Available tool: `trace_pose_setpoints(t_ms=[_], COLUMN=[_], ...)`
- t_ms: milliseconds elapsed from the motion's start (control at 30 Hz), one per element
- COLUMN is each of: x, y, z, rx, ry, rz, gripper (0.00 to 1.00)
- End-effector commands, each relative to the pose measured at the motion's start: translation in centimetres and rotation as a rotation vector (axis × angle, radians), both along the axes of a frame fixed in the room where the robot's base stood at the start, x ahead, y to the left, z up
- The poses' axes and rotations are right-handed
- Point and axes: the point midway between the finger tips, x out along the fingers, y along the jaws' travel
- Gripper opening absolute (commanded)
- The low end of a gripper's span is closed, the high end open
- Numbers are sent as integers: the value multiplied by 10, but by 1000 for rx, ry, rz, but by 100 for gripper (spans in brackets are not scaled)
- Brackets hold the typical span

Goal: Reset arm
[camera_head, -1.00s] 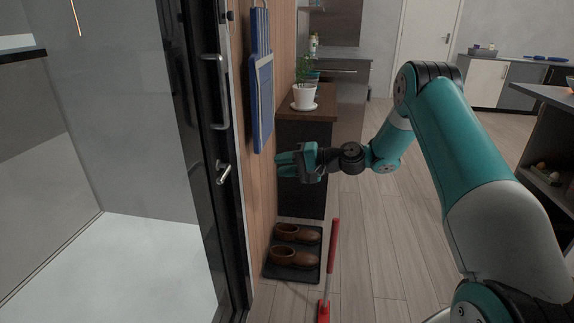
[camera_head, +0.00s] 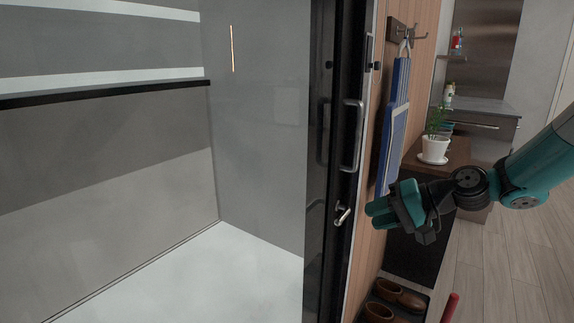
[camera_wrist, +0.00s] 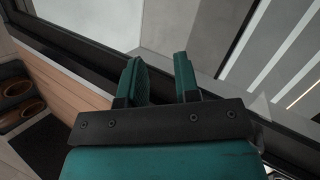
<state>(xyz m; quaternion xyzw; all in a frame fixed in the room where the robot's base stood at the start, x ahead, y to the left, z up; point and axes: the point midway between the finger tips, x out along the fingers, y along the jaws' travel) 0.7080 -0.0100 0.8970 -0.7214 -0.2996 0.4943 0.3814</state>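My gripper (camera_head: 381,213) is at the right of the head view, close to the door frame and just right of the lever handle (camera_head: 342,215). In the wrist view my gripper's two teal fingers (camera_wrist: 161,78) stand apart with a gap between them. Nothing is held in the gap. My arm reaches in from the right edge of the head view, and its upper links are out of the picture.
A glass door with a dark frame (camera_head: 333,110) and a pull handle (camera_head: 353,135) stands left of my gripper. A blue hanging board (camera_head: 391,140) is on the wooden wall. A potted plant (camera_head: 434,148) stands on a cabinet. Brown shoes (camera_head: 400,294) and a red handle (camera_head: 449,308) are below.

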Motion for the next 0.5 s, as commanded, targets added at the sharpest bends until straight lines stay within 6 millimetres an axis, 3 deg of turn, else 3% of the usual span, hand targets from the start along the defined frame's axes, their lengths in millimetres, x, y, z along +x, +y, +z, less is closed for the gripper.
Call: trace_pose_setpoints(t_ms=[33, 200, 300, 500], x=[-25, -116, -168, -249], y=[23, 68, 77, 73], z=[16, 42, 50, 54], rx=[-77, -324, -444, -615], ry=[-16, -48, -67, -91], rz=[75, 295, 401, 547], gripper=[30, 30, 30, 30])
